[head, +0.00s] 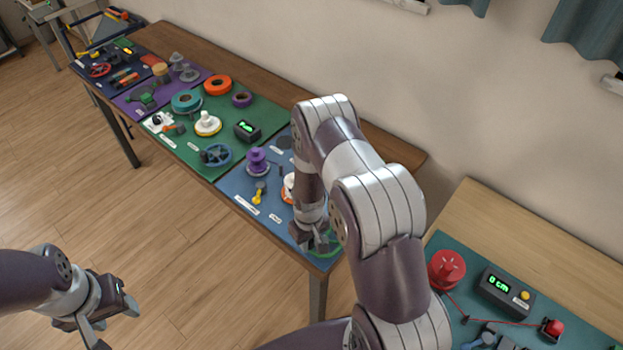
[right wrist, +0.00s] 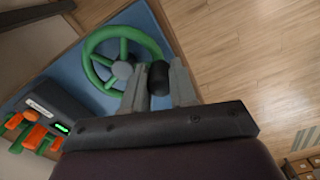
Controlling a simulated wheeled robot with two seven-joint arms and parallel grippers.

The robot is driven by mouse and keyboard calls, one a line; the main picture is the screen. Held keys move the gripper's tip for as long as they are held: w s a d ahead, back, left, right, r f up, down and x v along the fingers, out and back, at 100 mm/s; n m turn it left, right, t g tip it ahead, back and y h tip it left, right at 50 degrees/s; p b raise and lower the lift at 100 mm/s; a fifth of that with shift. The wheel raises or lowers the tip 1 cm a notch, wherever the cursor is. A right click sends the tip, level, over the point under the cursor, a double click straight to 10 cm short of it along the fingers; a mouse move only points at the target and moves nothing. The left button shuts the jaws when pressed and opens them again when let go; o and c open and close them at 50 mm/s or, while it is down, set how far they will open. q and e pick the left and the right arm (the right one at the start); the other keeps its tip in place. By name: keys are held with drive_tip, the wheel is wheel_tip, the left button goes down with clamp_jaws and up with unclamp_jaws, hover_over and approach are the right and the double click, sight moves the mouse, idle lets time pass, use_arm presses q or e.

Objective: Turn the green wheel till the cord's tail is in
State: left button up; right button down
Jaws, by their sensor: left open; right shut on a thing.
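The green wheel (head: 328,254) is at the near right corner of the blue mat, partly hidden by my right arm in the head view. In the right wrist view the green wheel (right wrist: 87,62) shows its rim, spokes and grey hub, with a black knob (right wrist: 158,76) at its rim. My right gripper (head: 317,244) is over the wheel, its two fingers shut on the knob, one on each side. My left gripper (head: 115,325) is open and empty above the floor, apart from the table. I cannot make out a cord or its tail at the wheel.
A dark box with a green display (right wrist: 52,112) and orange and green parts stand beside the wheel. A purple spool (head: 257,160) is further left on the blue mat (head: 232,184). A second table at right holds a red spool (head: 446,268) and a meter box (head: 505,292).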

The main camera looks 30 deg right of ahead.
drive_tip(key=w+d, duration=0.1)
drive_tip(key=w+d+b, duration=0.1)
drive_tip(key=w, duration=0.1)
drive_tip(key=w+d, duration=0.1)
drive_tip(key=w, duration=0.1)
drive_tip(key=shift+b, duration=0.35)
drive_tip(key=shift+d+r, duration=0.15)
drive_tip(key=shift+s+p, duration=0.1)
drive_tip(key=shift+p, duration=0.35)
drive_tip(key=shift+d, duration=0.15)
drive_tip(key=shift+w+d+b, duration=0.2)
drive_tip(key=shift+d+b, duration=0.1)
drive_tip(key=shift+d, duration=0.25)
drive_tip(key=c, duration=0.8)
unclamp_jaws()
